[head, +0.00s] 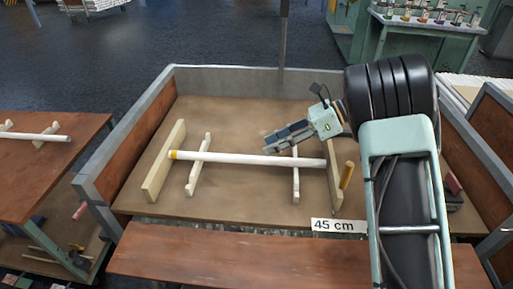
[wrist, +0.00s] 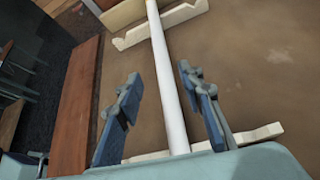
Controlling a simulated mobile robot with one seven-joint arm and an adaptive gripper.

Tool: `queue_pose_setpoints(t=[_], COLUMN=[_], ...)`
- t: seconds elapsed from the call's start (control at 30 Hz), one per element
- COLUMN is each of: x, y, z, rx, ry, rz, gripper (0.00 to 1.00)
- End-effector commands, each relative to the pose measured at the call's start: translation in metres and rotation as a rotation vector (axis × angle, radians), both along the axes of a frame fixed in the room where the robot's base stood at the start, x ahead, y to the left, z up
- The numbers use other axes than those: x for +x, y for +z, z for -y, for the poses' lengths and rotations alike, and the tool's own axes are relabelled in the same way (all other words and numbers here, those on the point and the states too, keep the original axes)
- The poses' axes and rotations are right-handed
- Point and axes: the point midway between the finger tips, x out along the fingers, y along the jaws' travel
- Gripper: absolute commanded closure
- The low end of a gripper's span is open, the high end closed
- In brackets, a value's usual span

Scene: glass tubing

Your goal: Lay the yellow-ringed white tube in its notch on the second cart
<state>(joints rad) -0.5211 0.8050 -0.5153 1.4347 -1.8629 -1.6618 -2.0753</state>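The white tube (head: 245,158) with a yellow ring at its left end lies across two pale notched rails, the left rail (head: 199,165) and the right rail (head: 295,185), on the cart labelled 45 cm. Its ringed end is at the left end board (head: 164,162) and its plain end at the right board (head: 335,183). My gripper (head: 268,144) is over the tube, right of its middle. In the wrist view my gripper (wrist: 159,73) is open, with the tube (wrist: 165,65) running between its separated fingers. I cannot tell how deeply the tube sits in the notches.
The cart has a grey raised back wall (head: 235,80) and a brown front ledge (head: 200,255). A short wooden peg (head: 347,175) stands by the right board. Another table (head: 45,180) at left carries a white tube (head: 40,137) on supports. The cart bed behind the tube is clear.

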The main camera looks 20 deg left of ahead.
Motion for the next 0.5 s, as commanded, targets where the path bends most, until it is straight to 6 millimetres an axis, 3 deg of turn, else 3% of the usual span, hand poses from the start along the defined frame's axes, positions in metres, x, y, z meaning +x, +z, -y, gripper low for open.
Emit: queue_pose_setpoints(t=[0.2,0.5], x=[0.010,0.011], y=[0.014,0.016], z=[0.021,0.024], rx=[0.001,0.000], ry=[0.000,0.001], rz=[0.000,-0.001], gripper=[0.65,0.65])
